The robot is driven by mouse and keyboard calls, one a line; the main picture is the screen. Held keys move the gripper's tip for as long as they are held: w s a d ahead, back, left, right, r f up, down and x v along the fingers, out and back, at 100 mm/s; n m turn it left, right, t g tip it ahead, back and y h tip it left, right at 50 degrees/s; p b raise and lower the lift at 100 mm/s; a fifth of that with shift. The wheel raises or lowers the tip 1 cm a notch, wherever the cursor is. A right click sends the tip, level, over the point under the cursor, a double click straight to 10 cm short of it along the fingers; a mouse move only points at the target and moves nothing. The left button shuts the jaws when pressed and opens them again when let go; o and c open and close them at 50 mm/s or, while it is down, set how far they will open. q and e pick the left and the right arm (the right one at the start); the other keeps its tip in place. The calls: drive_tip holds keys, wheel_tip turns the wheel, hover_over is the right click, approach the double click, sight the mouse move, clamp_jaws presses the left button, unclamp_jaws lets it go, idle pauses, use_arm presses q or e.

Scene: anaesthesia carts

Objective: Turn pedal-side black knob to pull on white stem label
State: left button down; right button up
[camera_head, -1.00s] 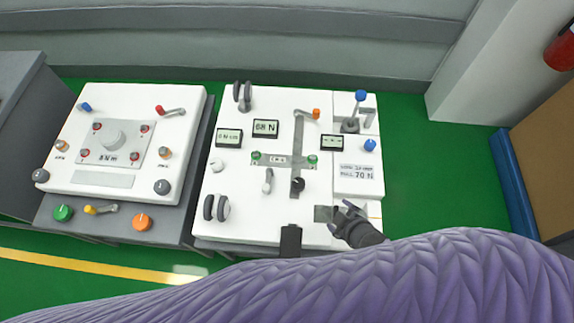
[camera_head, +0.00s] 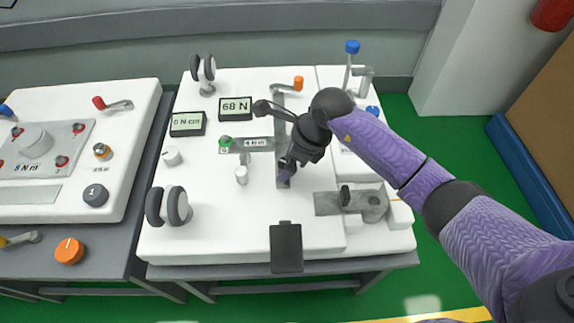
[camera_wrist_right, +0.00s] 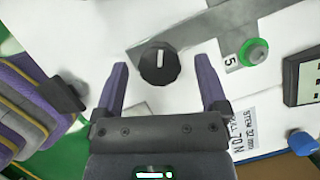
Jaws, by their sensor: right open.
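The black knob (camera_head: 284,180) sits at the near end of the grey slot strip on the white panel, on the side toward the black pedal (camera_head: 286,248). In the right wrist view the black knob (camera_wrist_right: 159,63) shows a white pointer line. My right gripper (camera_head: 288,164) is over it in the head view and partly hides it. In the wrist view my right gripper (camera_wrist_right: 162,85) is open, with one purple finger on each side of the knob and gaps between. The white stem (camera_head: 241,174) stands left of the knob. My left gripper is not in view.
A printed label (camera_wrist_right: 238,128) with "STEM" and "70 N" lies right of the fingers in the wrist view. A green knob (camera_wrist_right: 255,52) is beside a "5" mark. A "68 N" display (camera_head: 235,108) and grey twin discs (camera_head: 169,206) stand on the panel.

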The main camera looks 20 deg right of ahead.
drive_tip(key=shift+a+f, duration=0.15)
drive_tip(key=shift+f, duration=0.2)
drive_tip(key=shift+c, duration=0.2)
